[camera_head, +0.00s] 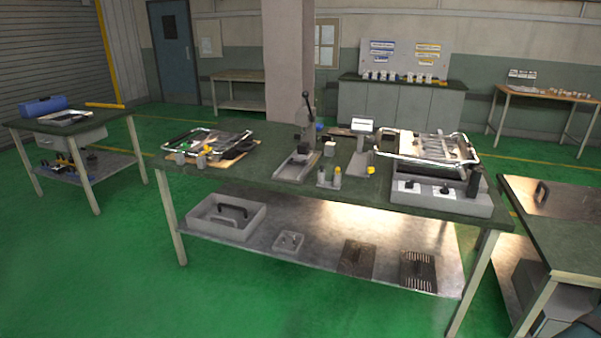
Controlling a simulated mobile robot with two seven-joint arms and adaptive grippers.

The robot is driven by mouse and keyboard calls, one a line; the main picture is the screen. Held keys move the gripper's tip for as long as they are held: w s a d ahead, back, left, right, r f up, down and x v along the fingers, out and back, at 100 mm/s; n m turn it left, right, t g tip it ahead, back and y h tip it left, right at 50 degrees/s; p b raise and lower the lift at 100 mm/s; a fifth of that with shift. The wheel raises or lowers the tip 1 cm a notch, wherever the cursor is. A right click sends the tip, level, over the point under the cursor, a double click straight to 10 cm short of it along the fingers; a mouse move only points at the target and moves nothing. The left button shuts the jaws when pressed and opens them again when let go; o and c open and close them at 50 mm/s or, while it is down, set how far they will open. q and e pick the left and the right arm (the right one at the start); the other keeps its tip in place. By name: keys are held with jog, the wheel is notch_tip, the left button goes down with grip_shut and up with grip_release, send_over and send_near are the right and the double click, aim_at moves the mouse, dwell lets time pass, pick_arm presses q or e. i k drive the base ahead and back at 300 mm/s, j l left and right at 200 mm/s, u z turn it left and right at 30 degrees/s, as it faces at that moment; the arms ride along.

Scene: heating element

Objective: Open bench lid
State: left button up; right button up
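A bench (575,263) stands at the right edge with a green top. A flat, shiny brownish metal panel with a dark handle (542,193) is set in its top; it looks like the lid (570,202) and appears to lie flat and closed. Its right part is cut off by the picture edge. Neither of my grippers shows in the head view.
A long green-topped table (262,179) fills the middle, with a chrome-framed device (425,150), a lever press (305,130) and a wire frame (207,143) on it. A narrow gap separates it from the bench. Green floor (90,270) is clear at the left.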

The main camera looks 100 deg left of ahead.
aim_at(430, 153)
jog(key=u, duration=1.55)
jog(key=i+j+u, duration=0.15)
jog(key=u, duration=1.35)
jog(key=i+l, duration=0.1)
jog(key=i, duration=0.2)
jog(key=i+l+u, duration=0.1)
jog(key=i, duration=0.2)
